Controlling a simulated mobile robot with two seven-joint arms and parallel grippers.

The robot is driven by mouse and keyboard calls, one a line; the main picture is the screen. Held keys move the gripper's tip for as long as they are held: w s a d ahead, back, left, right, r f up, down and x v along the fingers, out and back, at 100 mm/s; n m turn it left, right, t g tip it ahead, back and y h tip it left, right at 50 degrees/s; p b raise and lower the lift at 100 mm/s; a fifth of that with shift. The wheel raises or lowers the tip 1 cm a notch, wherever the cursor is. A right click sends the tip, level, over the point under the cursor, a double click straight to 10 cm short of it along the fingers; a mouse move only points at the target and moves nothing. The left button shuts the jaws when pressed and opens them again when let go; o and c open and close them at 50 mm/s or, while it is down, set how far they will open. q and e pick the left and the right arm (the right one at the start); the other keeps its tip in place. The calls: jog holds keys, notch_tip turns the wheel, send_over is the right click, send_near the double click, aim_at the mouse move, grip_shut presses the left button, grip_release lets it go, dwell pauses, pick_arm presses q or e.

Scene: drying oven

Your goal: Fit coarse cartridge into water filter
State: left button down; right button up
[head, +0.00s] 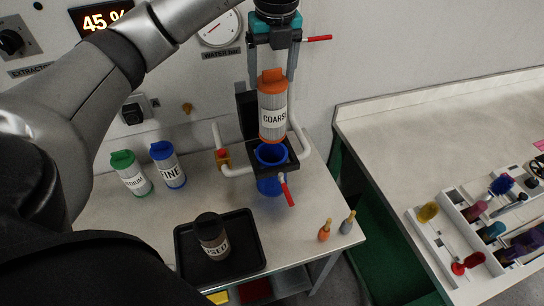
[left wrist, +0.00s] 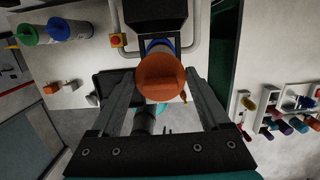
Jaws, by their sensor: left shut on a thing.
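The coarse cartridge (head: 272,108), with an orange cap and a "COARSE" label, is upright above the blue filter housing (head: 270,186). Its lower end is close over the housing's open top; I cannot tell whether it has entered the rim. My left gripper (head: 272,78) comes from above and is shut on the cartridge at its orange cap. In the left wrist view the cap (left wrist: 160,77) sits between the fingers (left wrist: 163,88) and hides the cartridge body. A blue rim (left wrist: 158,44) shows behind it. My right gripper is not in view.
A black bracket (head: 287,165) surrounds the housing, with a red-handled valve (head: 286,190) and white pipes close by. A used cartridge (head: 211,236) stands on the black tray (head: 257,262). Green-capped (head: 131,173) and blue "FINE" (head: 168,165) cartridges stand left.

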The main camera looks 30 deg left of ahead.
pick_arm(q)
send_over(272, 142)
jog(key=w+a, duration=0.2)
jog(key=f, duration=0.7)
jog(key=shift+d, duration=0.25)
jog(key=f, duration=0.7)
jog(key=shift+w+p, duration=0.2)
jog(key=shift+p, duration=0.15)
jog(key=shift+f, duration=0.3)
notch_tip(272, 142, down, 4)
jog(key=shift+f, duration=0.25)
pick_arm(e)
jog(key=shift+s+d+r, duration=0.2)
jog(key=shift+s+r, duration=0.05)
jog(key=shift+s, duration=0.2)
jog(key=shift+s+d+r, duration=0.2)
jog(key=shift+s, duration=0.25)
pick_arm(q)
jog(key=shift+f, duration=0.2)
grip_release()
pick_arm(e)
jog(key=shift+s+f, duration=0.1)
